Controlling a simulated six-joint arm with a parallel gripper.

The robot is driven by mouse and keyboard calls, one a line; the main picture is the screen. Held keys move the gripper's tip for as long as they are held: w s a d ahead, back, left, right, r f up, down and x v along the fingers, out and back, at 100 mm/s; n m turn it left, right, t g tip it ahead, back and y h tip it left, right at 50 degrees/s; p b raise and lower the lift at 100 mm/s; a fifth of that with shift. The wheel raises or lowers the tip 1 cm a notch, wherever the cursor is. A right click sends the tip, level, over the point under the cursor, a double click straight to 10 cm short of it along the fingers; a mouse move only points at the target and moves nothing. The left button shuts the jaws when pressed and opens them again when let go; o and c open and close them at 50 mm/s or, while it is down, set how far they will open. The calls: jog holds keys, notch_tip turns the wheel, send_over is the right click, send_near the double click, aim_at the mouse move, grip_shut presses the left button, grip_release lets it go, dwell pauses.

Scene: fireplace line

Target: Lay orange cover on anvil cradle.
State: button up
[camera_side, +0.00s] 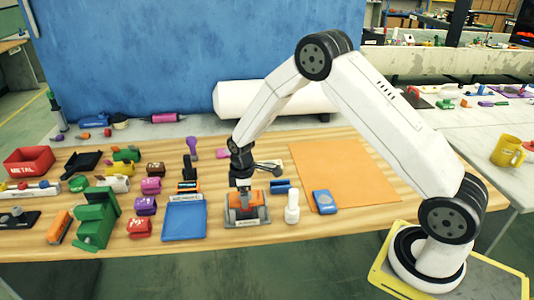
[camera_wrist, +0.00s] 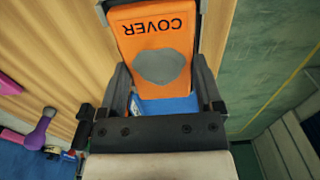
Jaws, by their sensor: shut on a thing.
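The orange cover (camera_wrist: 158,25), printed "COVER" with a grey oval patch, lies between the two fingers of my gripper (camera_wrist: 162,75) in the wrist view. My gripper is shut on it. In the side view my gripper (camera_side: 243,196) points down, and the orange cover (camera_side: 252,211) shows low at the grey anvil cradle (camera_side: 246,223). I cannot tell whether the cover rests on the cradle or hangs just above it. The fingers and cover hide most of the cradle. A blue surface (camera_wrist: 165,104) shows below the cover's near edge in the wrist view.
A blue tray (camera_side: 184,220) stands close left of the cradle. A white bottle (camera_side: 292,208) and a blue block (camera_side: 324,202) stand to the right. An orange mat (camera_side: 345,170) lies flat at the right. Several coloured blocks and a red METAL bin (camera_side: 28,162) crowd the left.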

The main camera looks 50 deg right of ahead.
jog(key=shift+f, duration=0.3)
jog(key=o, duration=1.1)
jog(key=shift+c, duration=0.2)
jog(key=shift+r, duration=3.9)
jog(key=shift+s+r, duration=0.2)
jog(key=s+a+r+m+t, duration=0.1)
jog(key=s+a+r+m, duration=0.1)
jog(key=s, duration=0.7)
jog(key=s+a+r+m+t, duration=0.1)
jog(key=s+a+r+m, duration=0.1)
jog(key=s+r+m, duration=0.2)
jog(key=s+m, duration=0.3)
jog(key=s, duration=0.3)
jog(key=shift+s+r+t, duration=0.15)
jog(key=shift+s+t, duration=0.1)
jog(key=shift+t, duration=0.05)
